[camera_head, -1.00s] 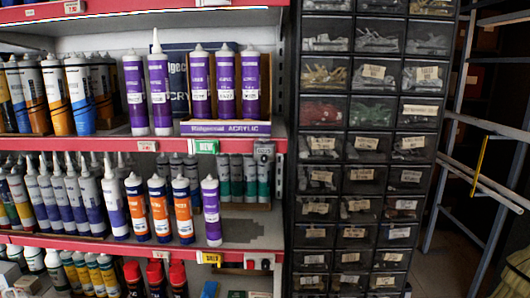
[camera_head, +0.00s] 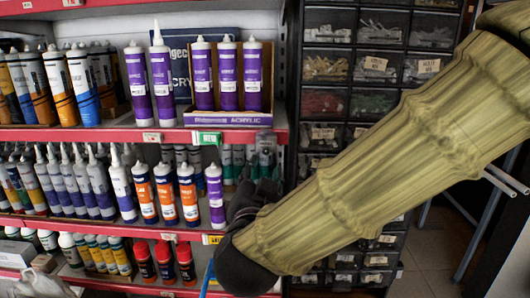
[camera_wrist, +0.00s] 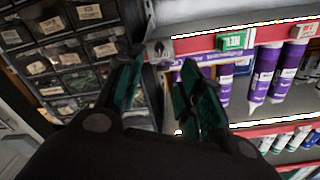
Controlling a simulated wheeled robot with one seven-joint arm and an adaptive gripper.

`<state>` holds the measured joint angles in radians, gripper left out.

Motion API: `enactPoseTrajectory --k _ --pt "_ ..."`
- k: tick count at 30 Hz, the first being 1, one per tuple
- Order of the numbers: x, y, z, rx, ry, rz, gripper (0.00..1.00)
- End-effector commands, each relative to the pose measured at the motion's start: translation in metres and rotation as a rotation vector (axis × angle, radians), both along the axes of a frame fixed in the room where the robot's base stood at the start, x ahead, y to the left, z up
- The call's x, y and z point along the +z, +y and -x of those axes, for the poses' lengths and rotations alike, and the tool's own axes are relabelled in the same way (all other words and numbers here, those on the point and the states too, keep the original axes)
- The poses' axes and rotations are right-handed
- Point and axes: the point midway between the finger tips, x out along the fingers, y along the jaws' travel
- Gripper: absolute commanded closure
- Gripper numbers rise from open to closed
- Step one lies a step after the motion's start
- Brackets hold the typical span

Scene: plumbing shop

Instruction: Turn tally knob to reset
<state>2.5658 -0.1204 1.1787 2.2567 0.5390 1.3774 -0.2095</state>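A small grey device (camera_head: 265,143), apparently the tally counter, is fixed at the right end of the upper red shelf edge. It also shows in the wrist view as a grey shape (camera_wrist: 160,48) just beyond my fingertips. Its knob is too small to make out. My gripper (camera_wrist: 161,68) is open, with dark green fingers on both sides of an empty gap that faces the device. In the head view, my black gripper (camera_head: 262,172) is just below the device; I cannot tell whether it touches.
Purple sealant tubes (camera_head: 228,75) stand on the upper shelf, with a green label (camera_head: 208,138) left of the device. Orange and white tubes (camera_head: 165,192) stand on the lower shelf near my gripper. A black drawer cabinet (camera_head: 326,87) is close on the right.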

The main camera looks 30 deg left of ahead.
Motion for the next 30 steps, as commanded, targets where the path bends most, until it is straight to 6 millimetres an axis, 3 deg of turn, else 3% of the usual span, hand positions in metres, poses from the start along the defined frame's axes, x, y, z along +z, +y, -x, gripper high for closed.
enactPoseTrajectory --k 18,30 --pt "0.002 0.043 -0.078 -0.002 0.003 0.002 0.63" --pt "-0.001 0.050 -0.090 0.000 0.001 0.002 0.63"
